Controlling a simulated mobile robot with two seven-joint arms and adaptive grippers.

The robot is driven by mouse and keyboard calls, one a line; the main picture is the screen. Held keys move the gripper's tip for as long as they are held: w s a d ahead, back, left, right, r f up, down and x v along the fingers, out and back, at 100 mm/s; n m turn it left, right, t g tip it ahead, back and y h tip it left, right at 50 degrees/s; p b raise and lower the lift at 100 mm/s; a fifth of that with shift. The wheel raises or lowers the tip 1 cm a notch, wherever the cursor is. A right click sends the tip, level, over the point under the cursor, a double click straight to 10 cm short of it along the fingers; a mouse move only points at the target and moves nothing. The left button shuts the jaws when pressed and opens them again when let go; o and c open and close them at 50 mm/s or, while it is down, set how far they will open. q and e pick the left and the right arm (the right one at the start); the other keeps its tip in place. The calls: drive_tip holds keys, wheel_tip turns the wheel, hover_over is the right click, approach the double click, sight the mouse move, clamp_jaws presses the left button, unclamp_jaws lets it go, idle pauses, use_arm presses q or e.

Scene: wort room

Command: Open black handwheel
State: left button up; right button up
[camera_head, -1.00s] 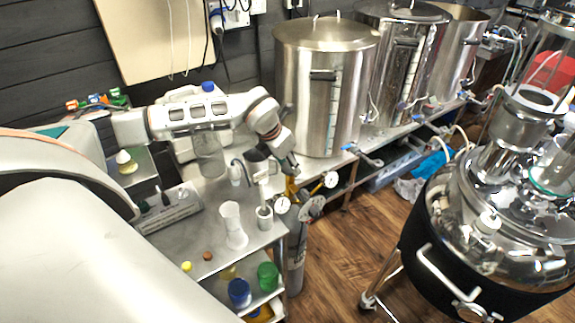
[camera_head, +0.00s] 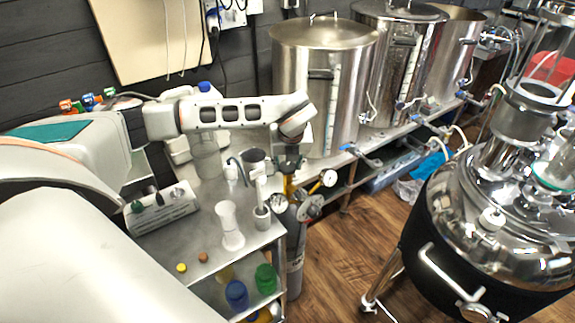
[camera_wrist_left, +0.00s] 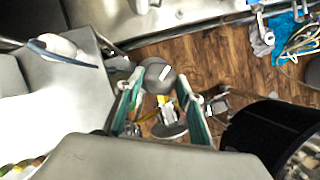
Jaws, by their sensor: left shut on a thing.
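My left gripper (camera_head: 288,165) points down at the top of a gas cylinder (camera_head: 295,250) beside the steel bench. In the left wrist view, its two green-padded fingers (camera_wrist_left: 160,78) stand on either side of a dark round knob, the black handwheel (camera_wrist_left: 158,75), and are shut on it. A small pale mark shows on its top. In the head view the gripper hides the handwheel. My right gripper is not in view.
The bench (camera_head: 200,230) holds a white plastic cylinder (camera_head: 229,225), a glass beaker (camera_head: 206,160) and small bottles close to my arm. Large steel pots (camera_head: 320,90) stand behind. A shiny vessel in a black jacket (camera_head: 480,240) stands right. Wooden floor lies between.

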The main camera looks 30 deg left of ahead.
use_arm(q)
drive_tip(key=shift+f+n+g, duration=0.1)
drive_tip(key=shift+n+g, duration=0.2)
drive_tip(key=shift+n, duration=0.3)
drive_tip(key=shift+d, duration=0.1)
drive_tip(key=o, duration=1.1)
drive_tip(key=shift+d+r, duration=0.1)
drive_tip(key=shift+r, duration=0.45)
drive_tip(key=v, duration=1.1)
drive_tip(key=shift+s+d+f, duration=0.15)
drive_tip(key=shift+d, duration=0.05)
